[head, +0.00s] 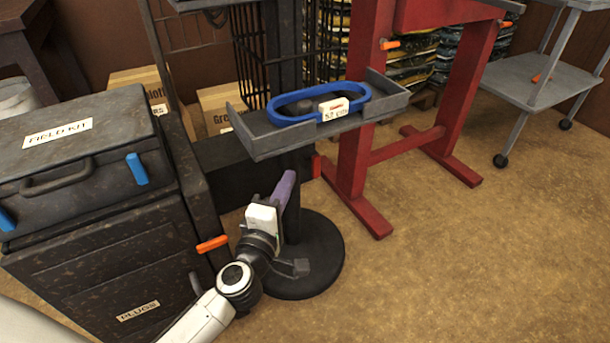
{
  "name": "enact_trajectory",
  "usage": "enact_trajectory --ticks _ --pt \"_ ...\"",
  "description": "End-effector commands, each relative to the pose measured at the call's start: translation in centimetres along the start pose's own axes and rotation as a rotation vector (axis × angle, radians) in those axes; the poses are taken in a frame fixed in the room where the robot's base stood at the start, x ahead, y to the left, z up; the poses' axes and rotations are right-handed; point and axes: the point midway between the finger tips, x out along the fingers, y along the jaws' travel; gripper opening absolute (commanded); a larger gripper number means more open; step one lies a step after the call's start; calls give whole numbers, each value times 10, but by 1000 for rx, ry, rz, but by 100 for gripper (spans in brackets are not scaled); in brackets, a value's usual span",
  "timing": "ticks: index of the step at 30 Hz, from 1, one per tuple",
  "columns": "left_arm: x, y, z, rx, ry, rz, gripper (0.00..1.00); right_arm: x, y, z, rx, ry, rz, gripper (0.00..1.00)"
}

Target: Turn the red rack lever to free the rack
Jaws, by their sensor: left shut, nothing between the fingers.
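The rack is a grey tray (375,112) on a dark post with a round black base (325,265). A small red piece (316,166) shows beside the post, under the tray and close to a red frame; it may be the red lever, but most of it is hidden. My left gripper (289,176) reaches up from the lower left, in front of the post and below the tray. Its purple fingers are shut and empty, left of the red piece. I cannot tell whether they touch the post. My right gripper is out of view.
A dark cabinet (100,260) with an orange handle (212,244) and a case labelled FIELD KIT (95,105) stand at left. A blue ring-shaped item (360,101) lies on the tray. The red frame (355,165) stands behind right. The floor (470,265) at right is clear.

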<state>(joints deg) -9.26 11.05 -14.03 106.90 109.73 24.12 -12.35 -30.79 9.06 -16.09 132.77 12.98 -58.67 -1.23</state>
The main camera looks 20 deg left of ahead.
Motion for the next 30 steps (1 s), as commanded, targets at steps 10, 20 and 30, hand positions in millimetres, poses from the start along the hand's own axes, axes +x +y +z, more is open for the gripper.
enact_trajectory --ticks 10,20,30 --pt "39 -2 25 -1 0 1 0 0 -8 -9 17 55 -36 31" --pt "42 -1 29 1 -1 -1 0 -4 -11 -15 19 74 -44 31" --pt "41 4 22 16 10 -14 0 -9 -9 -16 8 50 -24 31"
